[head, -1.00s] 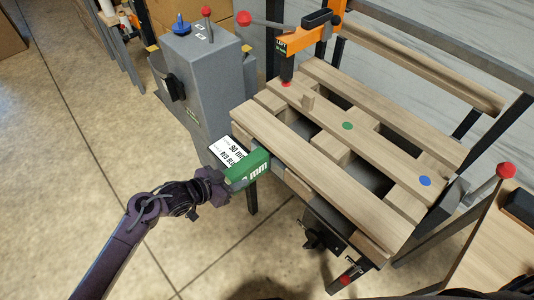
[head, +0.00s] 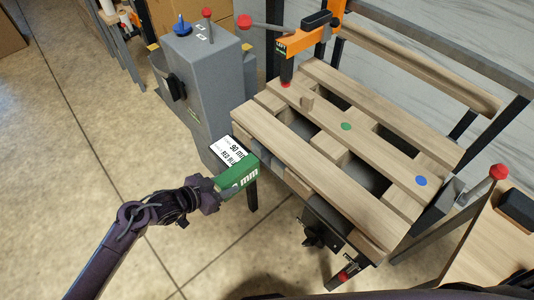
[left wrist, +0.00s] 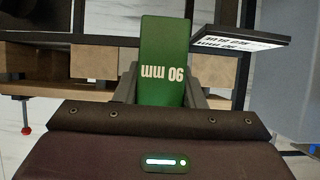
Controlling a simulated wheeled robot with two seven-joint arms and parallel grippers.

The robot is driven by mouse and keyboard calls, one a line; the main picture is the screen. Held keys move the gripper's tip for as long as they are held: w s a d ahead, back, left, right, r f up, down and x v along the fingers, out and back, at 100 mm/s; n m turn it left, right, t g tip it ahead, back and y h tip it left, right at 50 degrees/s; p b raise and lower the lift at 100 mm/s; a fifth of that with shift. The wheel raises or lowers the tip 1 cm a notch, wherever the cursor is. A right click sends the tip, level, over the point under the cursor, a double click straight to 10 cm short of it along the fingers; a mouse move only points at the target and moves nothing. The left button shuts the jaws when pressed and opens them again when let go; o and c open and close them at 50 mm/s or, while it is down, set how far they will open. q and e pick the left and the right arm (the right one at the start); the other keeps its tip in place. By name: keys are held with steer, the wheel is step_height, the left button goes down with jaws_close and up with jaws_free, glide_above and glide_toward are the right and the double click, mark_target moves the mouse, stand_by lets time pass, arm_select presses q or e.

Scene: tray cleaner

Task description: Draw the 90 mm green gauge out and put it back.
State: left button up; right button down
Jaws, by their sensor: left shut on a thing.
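The green gauge (head: 238,178) marked 90 mm is in my left gripper (head: 217,190), beside the near left end of the wooden pallet (head: 290,150). In the left wrist view the gauge (left wrist: 164,65) stands between the two grey fingers (left wrist: 165,95), with its "90 mm" print upside down. The gripper is shut on it. The gauge's far end is close to the pallet's side; I cannot tell whether any of it is inside a gap. My right gripper is not in view.
A sign (head: 229,151) reading 90 mm and red/blue sits just behind the gauge. A grey machine cabinet (head: 205,85) stands behind it. An orange clamp arm (head: 309,38) overhangs the pallet. Red-knobbed levers (head: 499,172) flank the pallet. Open floor lies at the left.

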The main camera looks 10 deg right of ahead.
mark_target(217, 186)
arm_select(q)
steer(key=shift+a+r, duration=0.1)
stand_by(0.3)
steer(key=shift+r+p+v, duration=0.15)
steer(key=shift+p+v, duration=1.05)
steer(key=shift+v, duration=0.05)
steer(key=shift+r+p+v, duration=0.15)
steer(key=shift+p+v, duration=1.05)
steer(key=shift+w, duration=0.15)
